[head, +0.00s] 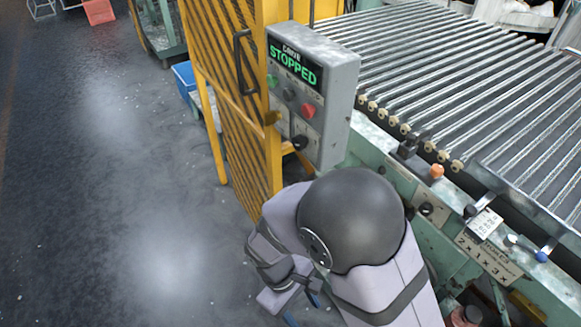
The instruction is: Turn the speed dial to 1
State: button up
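I cannot tell for sure which control is the speed dial. A black knob (427,208) sits on a plate on the green conveyor side, right of my arm. Below it to the right, a label plate (488,258) reads something like "2X 1X 3X". Another black knob (300,142) is low on the grey control box (335,110), whose screen reads "STOPPED". My gripper (302,306) is at the bottom centre, low and left of the conveyor, away from all these controls. My arm partly hides it, and whether it is open is unclear.
The control box also has green, black and red buttons. A yellow mesh guard (225,90) with a handle stands left of it. A roller conveyor (470,80) fills the right. An orange knob (436,171) and small levers line its edge. The floor at left is clear.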

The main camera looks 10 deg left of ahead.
jog(key=w+a+f+n+t+h, duration=0.2)
jog(key=w+a+f+n+t, duration=0.15)
jog(key=a, duration=0.25)
jog(key=m+t+h, duration=0.6)
jog(key=m+t, duration=0.5)
jog(key=m, duration=1)
send_near(296, 145)
jog(key=shift+p+x, duration=1.1)
jog(key=shift+x, duration=2.55)
jog(key=shift+w+d, duration=0.4)
jog(key=shift+w, duration=0.05)
